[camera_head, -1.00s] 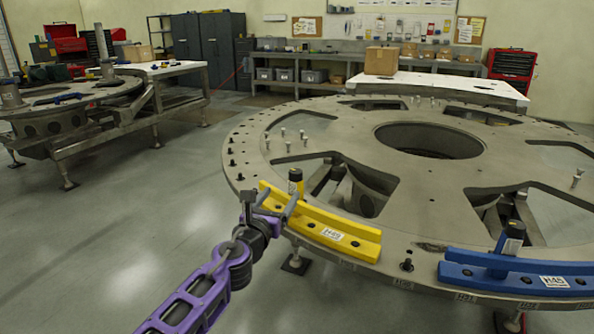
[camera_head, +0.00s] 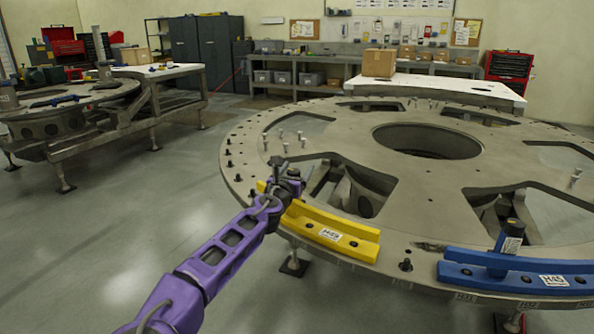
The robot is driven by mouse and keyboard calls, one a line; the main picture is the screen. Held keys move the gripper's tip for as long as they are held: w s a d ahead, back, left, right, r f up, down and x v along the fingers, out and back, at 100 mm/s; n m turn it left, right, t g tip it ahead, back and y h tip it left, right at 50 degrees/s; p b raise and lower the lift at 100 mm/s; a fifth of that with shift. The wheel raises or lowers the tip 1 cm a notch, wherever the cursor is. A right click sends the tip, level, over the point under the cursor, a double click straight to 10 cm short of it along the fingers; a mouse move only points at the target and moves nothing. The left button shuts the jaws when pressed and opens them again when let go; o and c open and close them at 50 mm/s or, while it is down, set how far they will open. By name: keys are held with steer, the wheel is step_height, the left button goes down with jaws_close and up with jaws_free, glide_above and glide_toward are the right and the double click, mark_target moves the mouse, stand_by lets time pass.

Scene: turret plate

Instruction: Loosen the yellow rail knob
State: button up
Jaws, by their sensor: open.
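The yellow rail (camera_head: 335,234) with a white label lies along the near rim of the round turret plate (camera_head: 305,105). Its knob, black-topped and upright in the earlier frame, is hidden now behind my gripper and wrist. My gripper (camera_head: 288,172) is at the left part of the yellow rail, at the place of the knob. It is open. The fingers are too small and dark to tell whether they are around the knob or beside it.
A blue rail (camera_head: 530,272) with its own black-topped knob (camera_head: 513,229) lies to the right on the plate. Small bolts stand along the rim. The plate has large cut-outs and a central hole (camera_head: 427,140). A second round fixture (camera_head: 60,115) stands far left; floor is clear between.

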jaws_close()
stand_by(0.4)
steer(key=shift+y, duration=0.3)
steer(key=n+y, duration=0.1)
steer(key=y, duration=0.1)
steer(key=n+y, duration=0.2)
steer(key=a+n+y, duration=0.1)
steer(key=y, duration=0.1)
steer(key=shift+n+y, duration=0.3)
steer(key=shift+s+a+n+g+y, duration=0.4)
steer(key=shift+a+n+g+y, duration=0.05)
steer(key=shift+n+g+y, duration=1.9)
steer(key=shift+s+a+n+g+y, duration=0.35)
steer(key=shift+a+n+g+y, duration=0.05)
steer(key=shift+n+g+y, duration=1.9)
steer(key=shift+s+a+n+g+y, duration=0.45)
steer(key=shift+n+g+y, duration=1.65)
steer(key=shift+y, duration=0.45)
